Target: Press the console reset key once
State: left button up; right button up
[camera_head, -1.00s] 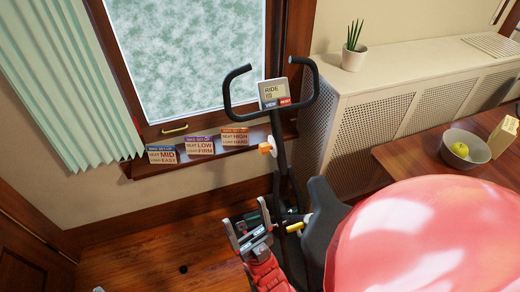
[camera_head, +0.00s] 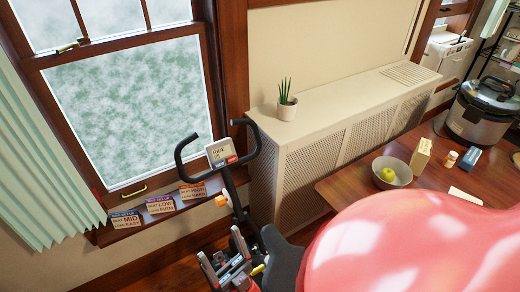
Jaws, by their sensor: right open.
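The exercise bike's console (camera_head: 220,149) sits between the dark curved handlebars, with a pale screen reading RIDE. A red reset key (camera_head: 232,159) shows at the lower right of its face; the lettering is too small to read surely. My right gripper (camera_head: 222,250) is open and empty at the bottom of the view, its two fingers apart. In the picture it is well below the console, near the bike's stem and black saddle (camera_head: 283,258), and not touching the console. My left gripper is not in view.
Three set-up cards (camera_head: 159,205) stand on the window sill. An orange-tipped knob (camera_head: 221,201) is on the bike's stem. A radiator cover (camera_head: 330,105) with a potted plant (camera_head: 287,105) stands behind. A table (camera_head: 345,186) at right holds a bowl (camera_head: 402,176) and a cooker (camera_head: 482,112).

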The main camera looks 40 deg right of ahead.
aim_at(230, 160)
jog(key=k+l+z, duration=0.2)
jog(key=z, duration=0.2)
jog(key=k+l+z, duration=0.15)
jog(key=z, duration=0.25)
jog(key=l, duration=0.1)
